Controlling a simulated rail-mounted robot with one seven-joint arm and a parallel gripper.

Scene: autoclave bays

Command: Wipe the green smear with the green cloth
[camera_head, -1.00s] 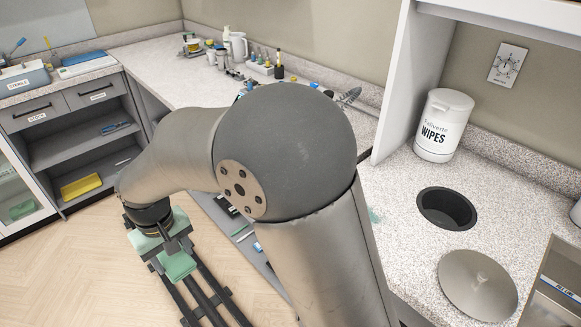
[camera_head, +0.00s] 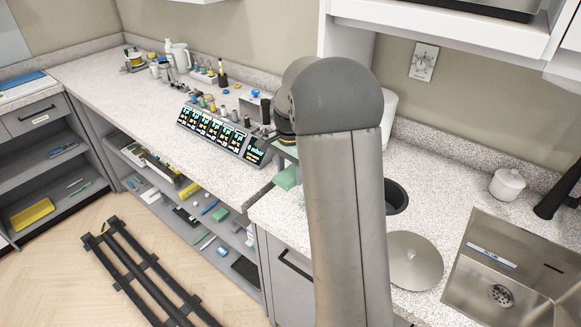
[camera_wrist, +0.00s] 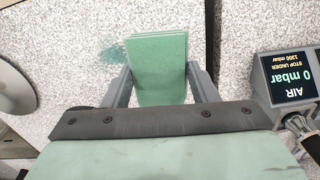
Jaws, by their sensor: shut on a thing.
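My gripper (camera_wrist: 160,92) is shut on the green cloth (camera_wrist: 158,65), a folded pale green block held between the two grey fingers in the wrist view. In the head view the cloth (camera_head: 287,178) shows just left of my arm, over the front left part of the sink counter. The green smear (camera_wrist: 113,54) is a blotchy teal patch on the speckled counter, just left of the cloth in the wrist view. Part of it may be hidden under the cloth. I cannot tell whether the cloth touches the counter. In the head view the smear is barely visible beside my arm.
A row of displays (camera_head: 219,134) stands on the left counter, close to my gripper. One display (camera_wrist: 291,76) is at the right in the wrist view. A round metal lid (camera_head: 414,262), a dark round opening (camera_head: 397,197) and a sink (camera_head: 500,270) lie to the right.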

